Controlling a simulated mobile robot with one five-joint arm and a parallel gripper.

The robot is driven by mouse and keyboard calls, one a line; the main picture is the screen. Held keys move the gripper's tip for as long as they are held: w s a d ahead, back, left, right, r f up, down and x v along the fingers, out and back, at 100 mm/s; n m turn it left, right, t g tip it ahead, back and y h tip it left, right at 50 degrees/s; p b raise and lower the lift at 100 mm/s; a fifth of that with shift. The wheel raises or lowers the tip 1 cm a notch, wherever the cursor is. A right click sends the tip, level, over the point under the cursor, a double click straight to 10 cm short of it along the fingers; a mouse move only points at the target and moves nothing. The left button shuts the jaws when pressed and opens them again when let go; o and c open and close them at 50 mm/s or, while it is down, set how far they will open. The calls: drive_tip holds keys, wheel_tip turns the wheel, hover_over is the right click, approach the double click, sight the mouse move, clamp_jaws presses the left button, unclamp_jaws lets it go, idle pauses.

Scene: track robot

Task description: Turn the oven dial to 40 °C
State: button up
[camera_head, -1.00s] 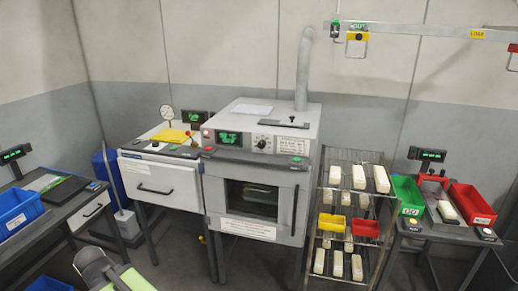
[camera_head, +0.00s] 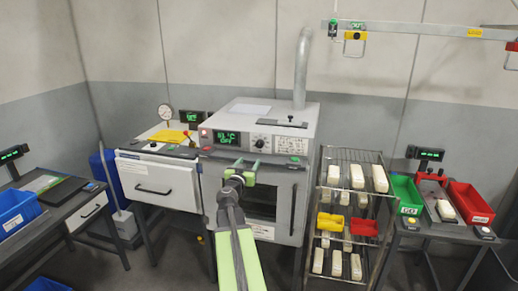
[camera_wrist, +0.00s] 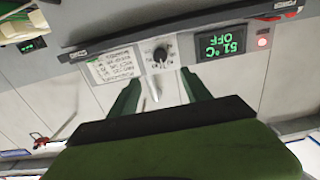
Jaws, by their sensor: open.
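The oven (camera_head: 303,118) stands at the back centre with its control panel on the upper front. Its black dial (camera_head: 259,142) is right of the green-lit display (camera_head: 227,137). The lower display line reads OFF; the temperature digits are unclear. My gripper (camera_head: 246,164) is open, with green fingers, in front of the oven just below the panel. In the wrist view the dial (camera_wrist: 160,54) lies just beyond and between the two fingertips (camera_wrist: 157,78), apart from them. The display (camera_wrist: 222,43) is to its right and a printed label (camera_wrist: 115,66) to its left. The dial's exact setting is too small to read.
A rack (camera_head: 326,160) with pale blocks and yellow and red bins stands right of the oven. An overhead rail (camera_head: 420,30) crosses the upper right. My arm covers part of the oven door.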

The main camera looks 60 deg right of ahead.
sight(259, 146)
drive_tip(key=x, duration=1.6)
drive_tip(key=shift+f, duration=0.1)
drive_tip(key=shift+c, duration=0.5)
drive_tip(key=shift+s, duration=0.1)
clamp_jaws()
